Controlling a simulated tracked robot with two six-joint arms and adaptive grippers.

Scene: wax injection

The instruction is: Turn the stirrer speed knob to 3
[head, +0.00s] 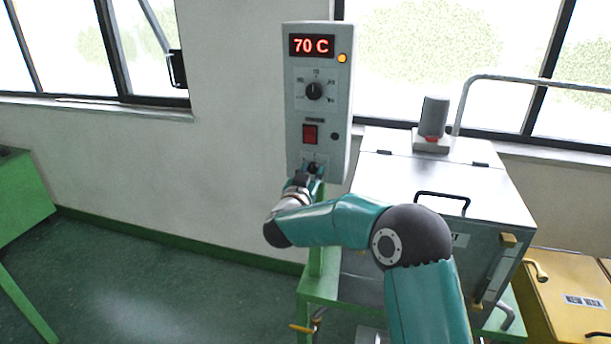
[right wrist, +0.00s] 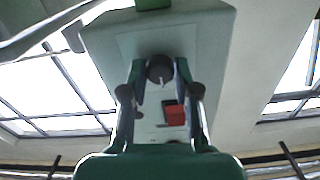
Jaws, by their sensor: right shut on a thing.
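My left gripper is not in view.
Above are a "70 C" display (head: 312,46), an orange lamp (head: 342,58), a temperature knob (head: 314,91) and a red switch (head: 310,134). The switch also shows in the right wrist view (right wrist: 174,115). A metal tank (head: 440,170) with a motor (head: 434,116) stands to the right.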

